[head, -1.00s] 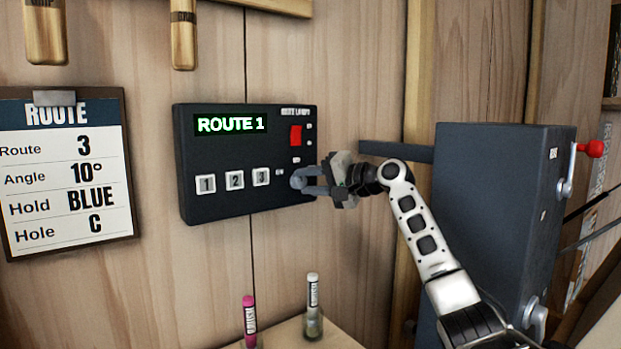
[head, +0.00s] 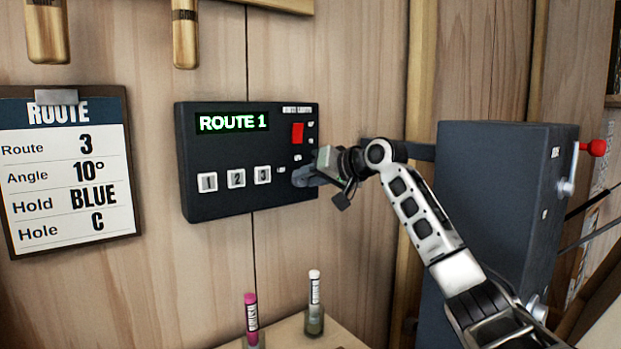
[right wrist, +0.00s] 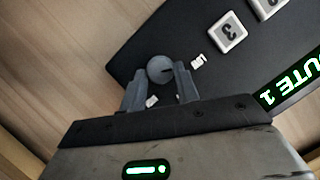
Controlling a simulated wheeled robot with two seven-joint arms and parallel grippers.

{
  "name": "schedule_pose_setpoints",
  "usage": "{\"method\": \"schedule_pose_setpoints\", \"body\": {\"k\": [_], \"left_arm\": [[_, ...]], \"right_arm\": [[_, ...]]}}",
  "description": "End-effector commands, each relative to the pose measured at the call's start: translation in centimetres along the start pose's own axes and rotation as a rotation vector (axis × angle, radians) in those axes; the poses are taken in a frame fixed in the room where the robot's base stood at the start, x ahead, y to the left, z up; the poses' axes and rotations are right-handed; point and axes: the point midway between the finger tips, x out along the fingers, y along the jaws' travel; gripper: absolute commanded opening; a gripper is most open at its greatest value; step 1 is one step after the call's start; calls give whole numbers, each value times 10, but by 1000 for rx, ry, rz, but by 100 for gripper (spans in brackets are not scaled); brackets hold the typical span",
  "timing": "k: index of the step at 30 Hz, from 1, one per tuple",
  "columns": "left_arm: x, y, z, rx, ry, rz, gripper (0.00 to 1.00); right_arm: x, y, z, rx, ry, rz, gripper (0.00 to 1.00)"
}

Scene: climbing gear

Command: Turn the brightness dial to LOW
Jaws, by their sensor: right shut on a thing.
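The brightness dial (right wrist: 160,69) is a round grey knob with a dark pointer line, on the lower right of the dark control box (head: 215,150). Small white labels (right wrist: 198,61) sit beside it, too small to read. My right gripper (right wrist: 160,75) is shut on the dial, one finger on each side of it. In the head view my right gripper (head: 306,176) covers the dial, and its wrist is rolled. The box's screen (head: 232,122) reads ROUTE 1. My left gripper is out of view.
Buttons 1, 2 and 3 (head: 236,179) and a red switch (head: 297,133) are on the box close to my gripper. A route card (head: 66,180) hangs at left. Two markers (head: 314,290) stand below. A dark cabinet (head: 490,200) is at right.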

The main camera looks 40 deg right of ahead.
Motion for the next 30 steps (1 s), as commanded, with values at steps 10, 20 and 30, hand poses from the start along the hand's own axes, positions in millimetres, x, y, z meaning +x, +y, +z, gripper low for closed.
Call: {"method": "schedule_pose_setpoints", "body": {"k": [10, 20, 30], "left_arm": [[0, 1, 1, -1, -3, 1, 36], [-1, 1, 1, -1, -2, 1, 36], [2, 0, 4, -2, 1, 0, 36]], "right_arm": [[1, 0, 2, -17, -5, 8, 8], [1, 0, 1, -16, -4, 7, 53], [-9, 1, 1, -17, 1, 6, 53]]}}
